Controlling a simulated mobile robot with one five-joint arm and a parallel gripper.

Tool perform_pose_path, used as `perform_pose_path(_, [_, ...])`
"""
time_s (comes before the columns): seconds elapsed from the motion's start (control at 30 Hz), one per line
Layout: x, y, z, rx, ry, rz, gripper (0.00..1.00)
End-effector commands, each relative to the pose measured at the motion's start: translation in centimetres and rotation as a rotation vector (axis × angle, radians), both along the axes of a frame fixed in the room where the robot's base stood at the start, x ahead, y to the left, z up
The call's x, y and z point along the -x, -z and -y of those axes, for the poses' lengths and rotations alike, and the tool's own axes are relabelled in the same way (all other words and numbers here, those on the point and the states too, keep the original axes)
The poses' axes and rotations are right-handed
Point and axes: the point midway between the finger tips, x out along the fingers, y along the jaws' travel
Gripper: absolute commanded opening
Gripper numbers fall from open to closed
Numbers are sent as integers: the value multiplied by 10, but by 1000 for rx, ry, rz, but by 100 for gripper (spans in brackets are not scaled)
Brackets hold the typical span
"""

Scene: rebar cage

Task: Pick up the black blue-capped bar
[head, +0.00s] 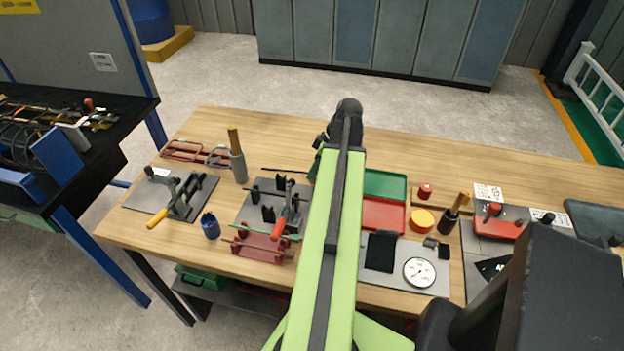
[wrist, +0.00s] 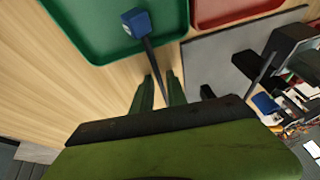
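The black bar (wrist: 150,52) has a blue cap (wrist: 137,20) at one end. In the wrist view the cap shows against the green tray, and the thin shaft runs down between the fingers of my gripper (wrist: 159,78). Gaps show between shaft and fingers, so the gripper looks open around the bar, not shut on it. In the head view a thin dark bar (head: 284,169) sticks out left of my arm, beyond the fixture plate; the capped end and my gripper are hidden behind the arm. I cannot tell how high the bar is.
A green tray (head: 385,185) and red tray (head: 383,215) lie right of my arm. A grey plate (head: 246,212) with black V-blocks and a red-handled clamp (head: 283,222) stands left. A blue cup (head: 210,226) and toggle clamp (head: 176,196) are farther left.

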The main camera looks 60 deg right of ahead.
Motion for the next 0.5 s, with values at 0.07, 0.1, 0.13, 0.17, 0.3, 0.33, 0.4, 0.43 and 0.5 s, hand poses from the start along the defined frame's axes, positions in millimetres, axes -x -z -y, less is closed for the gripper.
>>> perform_pose_path(0.07, [0,-2,0,0,-1,-2,18])
perform_pose_path(0.1, [0,-2,0,0,-1,-2,18])
perform_pose_path(0.13, [0,-2,0,0,-1,-2,15])
perform_pose_path(0.17, [0,-2,0,-1,-1,-1,11])
perform_pose_path(0.3, [1,-2,0,-1,-1,-1,0])
perform_pose_path(0.33, [1,-2,0,-1,-1,-1,0])
perform_pose_path(0.4, [1,-2,0,-1,-1,-1,0])
perform_pose_path(0.43, [1,-2,0,-1,0,-1,0])
perform_pose_path(0.5, [1,-2,0,-1,0,-1,0])
